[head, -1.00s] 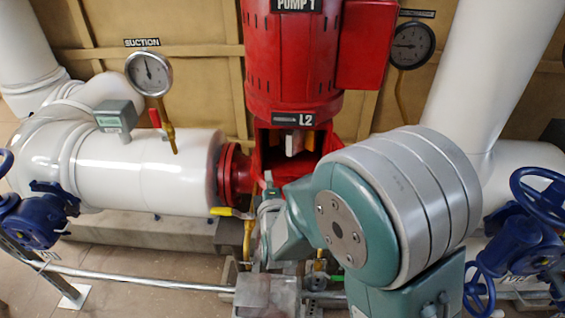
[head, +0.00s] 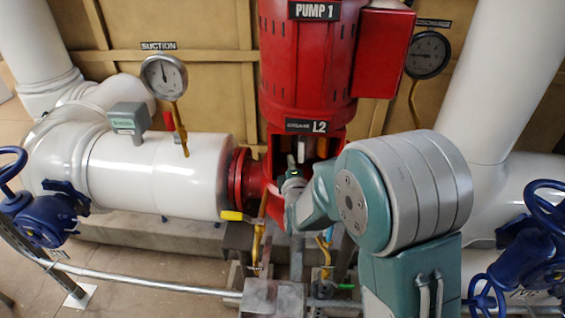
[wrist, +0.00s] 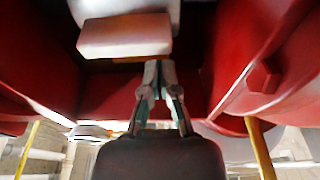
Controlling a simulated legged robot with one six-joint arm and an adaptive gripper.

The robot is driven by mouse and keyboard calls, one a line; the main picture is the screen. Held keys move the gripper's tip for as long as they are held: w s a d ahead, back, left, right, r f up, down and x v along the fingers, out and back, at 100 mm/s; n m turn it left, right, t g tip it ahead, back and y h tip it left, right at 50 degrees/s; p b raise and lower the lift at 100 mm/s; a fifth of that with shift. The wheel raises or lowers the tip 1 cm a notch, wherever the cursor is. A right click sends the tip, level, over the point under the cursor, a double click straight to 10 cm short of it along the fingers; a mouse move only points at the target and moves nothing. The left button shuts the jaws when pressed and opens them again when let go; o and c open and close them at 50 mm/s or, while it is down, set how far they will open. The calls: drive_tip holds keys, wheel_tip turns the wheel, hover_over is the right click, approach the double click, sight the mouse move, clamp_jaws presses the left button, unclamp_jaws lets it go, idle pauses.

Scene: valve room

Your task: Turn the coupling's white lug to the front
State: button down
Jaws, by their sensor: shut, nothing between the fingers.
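The coupling sits inside the window of the red pump housing. In the wrist view its white lug (wrist: 125,36) is a pale block hanging close at the upper left. In the head view a small pale part of the coupling (head: 301,152) shows in the window; I cannot tell which part. In the head view my gripper (head: 291,163) reaches into the window, partly hidden by my wrist.
The red housing walls (wrist: 262,75) stand close on both sides of the gripper. A yellow-handled valve (head: 233,216) is left of my wrist. Blue handwheel valves stand at far left (head: 45,215) and far right (head: 528,250). A grey block (head: 272,300) is below.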

drive_tip(key=shift+d, duration=0.35)
drive_tip(key=shift+d, duration=0.1)
drive_tip(key=shift+s+d, duration=0.2)
drive_tip(key=shift+d, duration=0.3)
drive_tip(key=shift+d, duration=0.2)
drive_tip(key=shift+w+a, duration=0.1)
